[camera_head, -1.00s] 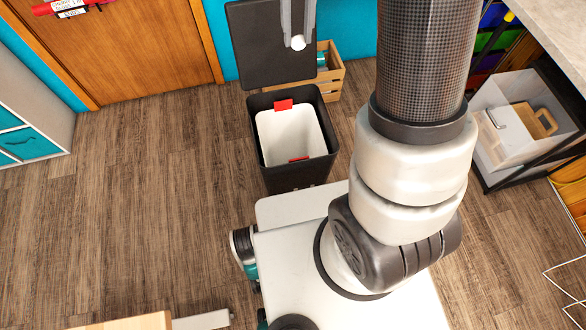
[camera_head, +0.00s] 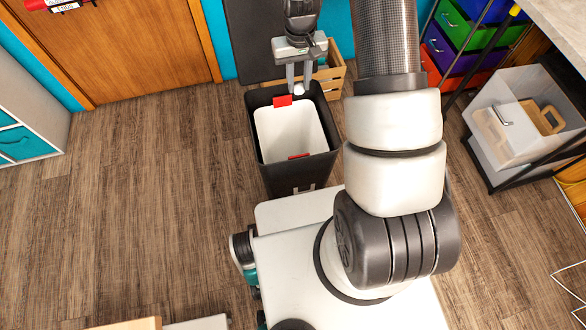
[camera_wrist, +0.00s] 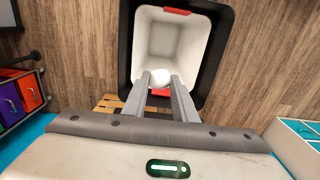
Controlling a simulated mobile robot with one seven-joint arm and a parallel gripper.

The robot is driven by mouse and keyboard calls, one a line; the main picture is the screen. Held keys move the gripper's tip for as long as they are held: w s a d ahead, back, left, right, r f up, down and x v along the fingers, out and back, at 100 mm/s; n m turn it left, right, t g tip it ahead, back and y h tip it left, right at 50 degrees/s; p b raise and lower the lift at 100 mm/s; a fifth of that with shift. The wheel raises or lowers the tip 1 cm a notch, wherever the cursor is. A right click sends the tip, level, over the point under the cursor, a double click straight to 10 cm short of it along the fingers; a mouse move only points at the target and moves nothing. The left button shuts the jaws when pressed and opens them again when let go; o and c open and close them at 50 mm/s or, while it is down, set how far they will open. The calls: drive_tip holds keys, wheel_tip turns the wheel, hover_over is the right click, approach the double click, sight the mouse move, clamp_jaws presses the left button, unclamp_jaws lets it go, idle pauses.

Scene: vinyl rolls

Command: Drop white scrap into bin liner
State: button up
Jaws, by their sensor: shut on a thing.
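The white scrap (camera_head: 299,89) is a small round white piece between the fingertips of my gripper (camera_head: 298,85). In the wrist view the scrap (camera_wrist: 160,78) shows between the two grey fingers of my gripper (camera_wrist: 160,80), which are shut on it. The bin liner (camera_head: 288,134) is white with red tabs and sits inside a black bin (camera_head: 291,183). In the head view, the scrap appears at the bin's far rim. In the wrist view it overlaps the liner's near edge by a red tab, and the liner (camera_wrist: 173,40) looks empty. Its height above the rim is hard to tell.
The bin's dark lid (camera_head: 250,45) stands open behind it. A wooden crate (camera_head: 330,75) is behind the bin at the right. A rack with a clear box (camera_head: 505,130) stands at the right. The wood floor (camera_head: 150,180) left of the bin is clear.

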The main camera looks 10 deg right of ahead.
wheel_tip(320, 180, down, 16)
drive_tip(key=b, duration=0.4)
drive_tip(key=shift+a+r+b, duration=0.25)
drive_tip(key=shift+a+b, duration=0.1)
drive_tip(key=shift+a, duration=0.05)
drive_tip(key=shift+s, duration=0.1)
drive_tip(key=o, duration=1.1)
wheel_tip(320, 180, up, 18)
drive_tip(key=p, duration=0.3)
drive_tip(key=shift+f, duration=0.25)
